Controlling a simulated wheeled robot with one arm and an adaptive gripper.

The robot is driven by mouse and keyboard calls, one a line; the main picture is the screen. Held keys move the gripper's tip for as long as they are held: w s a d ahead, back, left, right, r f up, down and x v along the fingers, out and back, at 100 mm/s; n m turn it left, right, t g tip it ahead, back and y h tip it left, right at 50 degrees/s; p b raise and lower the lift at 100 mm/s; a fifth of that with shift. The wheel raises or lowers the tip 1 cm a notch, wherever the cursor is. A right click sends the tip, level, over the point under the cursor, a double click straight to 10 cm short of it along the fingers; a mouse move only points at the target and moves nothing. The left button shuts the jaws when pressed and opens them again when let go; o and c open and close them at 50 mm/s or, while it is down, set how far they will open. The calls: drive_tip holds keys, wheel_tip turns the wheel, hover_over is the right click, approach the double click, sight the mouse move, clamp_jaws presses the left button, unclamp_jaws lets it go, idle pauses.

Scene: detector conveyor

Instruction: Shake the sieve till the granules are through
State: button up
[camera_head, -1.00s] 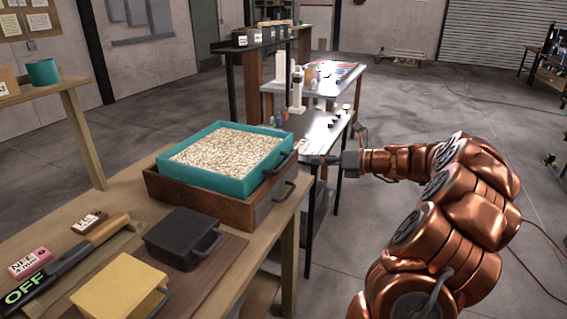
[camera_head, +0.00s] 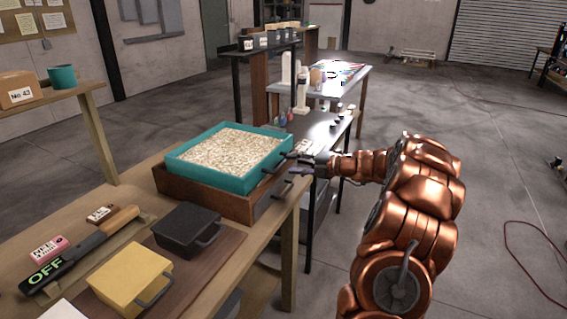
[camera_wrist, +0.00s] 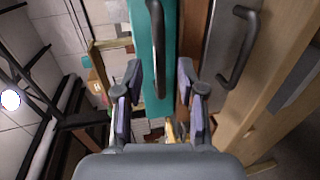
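The teal sieve (camera_head: 213,183) is full of pale granules (camera_head: 230,150) and sits on top of a brown wooden box (camera_head: 178,187). Its dark handle (camera_wrist: 158,45) stands out from its right side. My gripper (camera_head: 287,163) is at that side, by the handle. In the wrist view my gripper (camera_wrist: 158,90) is open, and the handle's near end lies between the spread fingers, with no grip on it. The teal wall of the sieve (camera_wrist: 172,50) shows behind the handle. The inside of the box is hidden under the sieve.
The box has its own handle (camera_wrist: 240,45) just below the sieve's. On the wooden bench stand a dark lidded box (camera_head: 185,230), a yellow box (camera_head: 125,275) and a black bar marked OFF (camera_head: 60,270). A dark table (camera_head: 325,125) stands behind my gripper.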

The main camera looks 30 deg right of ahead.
sight(286, 162)
drive_tip(key=shift+x, duration=2.25)
clamp_jaws()
